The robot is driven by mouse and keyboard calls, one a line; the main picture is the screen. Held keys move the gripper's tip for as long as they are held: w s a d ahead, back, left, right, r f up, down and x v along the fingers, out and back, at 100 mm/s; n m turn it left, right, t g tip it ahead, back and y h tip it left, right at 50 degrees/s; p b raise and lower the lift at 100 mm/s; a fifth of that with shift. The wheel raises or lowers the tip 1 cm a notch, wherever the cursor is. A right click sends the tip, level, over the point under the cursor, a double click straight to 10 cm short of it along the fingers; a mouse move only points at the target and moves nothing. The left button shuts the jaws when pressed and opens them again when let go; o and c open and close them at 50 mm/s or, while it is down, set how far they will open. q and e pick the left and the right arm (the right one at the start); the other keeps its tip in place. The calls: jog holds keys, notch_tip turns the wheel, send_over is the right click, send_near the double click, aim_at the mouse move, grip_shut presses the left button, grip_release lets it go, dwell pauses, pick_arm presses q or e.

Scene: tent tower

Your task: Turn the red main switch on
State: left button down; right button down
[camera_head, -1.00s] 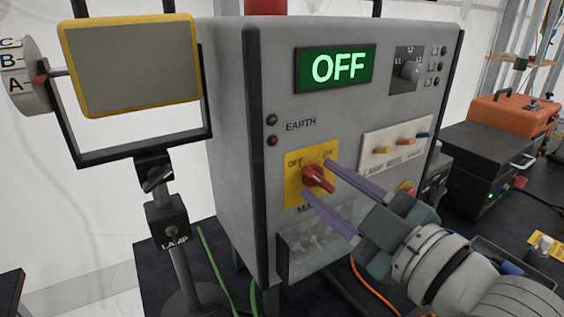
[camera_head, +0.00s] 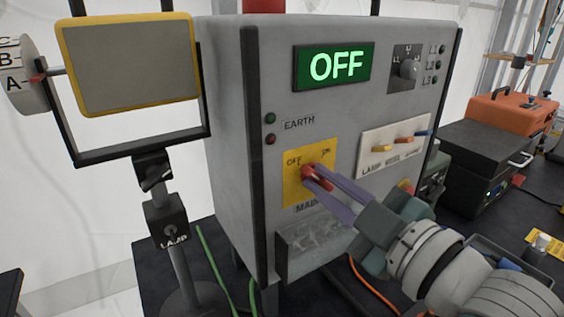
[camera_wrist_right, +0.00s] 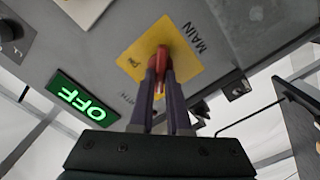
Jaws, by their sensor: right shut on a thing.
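The red main switch (camera_head: 311,171) sits on a yellow plate (camera_head: 295,187) marked OFF and ON, on the front of the grey cabinet (camera_head: 232,150). My right gripper (camera_head: 322,182) is shut on the switch's red handle, with a purple finger on each side. In the right wrist view, the red handle (camera_wrist_right: 161,61) shows between the two fingers (camera_wrist_right: 158,92). The green display (camera_head: 334,67) reads OFF. The handle's pointing direction is partly hidden by the fingers. My left gripper is not in view.
A lamp on a stand (camera_head: 130,65) is left of the cabinet. A row of small coloured switches (camera_head: 396,143) and a rotary knob (camera_head: 409,69) are on the panel near my right arm. An orange case (camera_head: 510,118) and black box (camera_head: 484,165) stand at right.

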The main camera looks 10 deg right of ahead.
jog(key=shift+m, duration=0.3)
jog(key=m, duration=0.3)
jog(key=shift+d+r+p, duration=0.1)
jog(key=shift+p, duration=0.25)
jog(key=m, duration=0.5)
jog(key=shift+w+d, duration=0.1)
jog(key=shift+d, duration=0.05)
jog(key=shift+w+d+m+b, duration=0.15)
jog(key=shift+m+b, duration=0.1)
jog(key=shift+m, duration=2.05)
jog(key=shift+s+d+m+b, duration=0.1)
jog(key=shift+m+b, duration=0.15)
jog(key=shift+m, duration=2.05)
jog(key=c, duration=0.9)
grip_release()
